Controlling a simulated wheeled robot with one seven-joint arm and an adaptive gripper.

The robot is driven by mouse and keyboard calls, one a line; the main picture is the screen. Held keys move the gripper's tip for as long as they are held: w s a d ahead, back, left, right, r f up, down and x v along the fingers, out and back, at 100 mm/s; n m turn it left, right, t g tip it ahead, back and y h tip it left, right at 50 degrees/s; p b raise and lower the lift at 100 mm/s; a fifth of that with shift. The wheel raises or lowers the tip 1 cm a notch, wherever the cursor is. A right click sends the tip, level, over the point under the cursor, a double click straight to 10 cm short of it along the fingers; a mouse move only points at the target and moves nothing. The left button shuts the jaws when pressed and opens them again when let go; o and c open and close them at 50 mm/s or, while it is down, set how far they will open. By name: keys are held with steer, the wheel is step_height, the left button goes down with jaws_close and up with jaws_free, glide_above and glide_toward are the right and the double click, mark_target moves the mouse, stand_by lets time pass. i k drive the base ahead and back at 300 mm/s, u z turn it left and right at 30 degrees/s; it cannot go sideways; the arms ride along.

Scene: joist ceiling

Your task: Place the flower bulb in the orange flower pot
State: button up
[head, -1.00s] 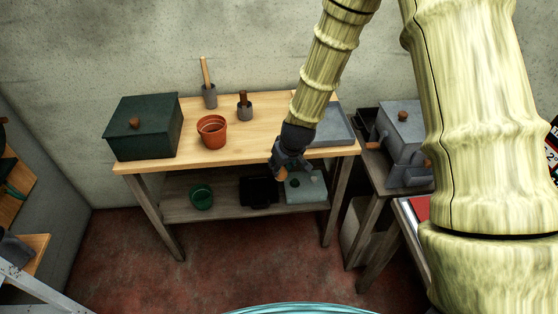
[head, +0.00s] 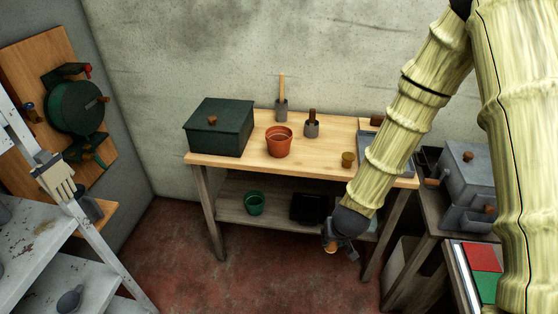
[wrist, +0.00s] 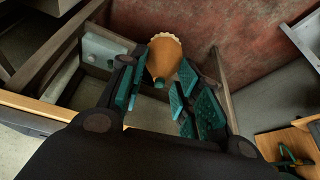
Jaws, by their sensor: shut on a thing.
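The orange flower pot (head: 279,141) stands upright on the wooden table top in the head view, and it looks empty. My gripper (head: 333,245) is in front of and below the table's front edge, to the right of the pot. It is shut on the flower bulb, a small orange-brown rounded thing (head: 330,250) with a pale end. In the wrist view the bulb (wrist: 163,58) sits between the teal finger pads of my gripper (wrist: 160,75), its pale, scalloped end pointing away. The pot does not show in the wrist view.
The wooden table (head: 225,164) also holds a dark green box (head: 220,132) left of the pot, grey pots with upright handles (head: 311,128) behind it, and a small brown pot (head: 348,160). A green pot (head: 254,203) stands on the lower shelf. Grey shelving (head: 35,220) is at left.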

mark_target(278, 152)
steer(key=k, duration=0.25)
steer(key=z, duration=0.8)
steer(key=i, duration=1.05)
steer(key=u, duration=2.05)
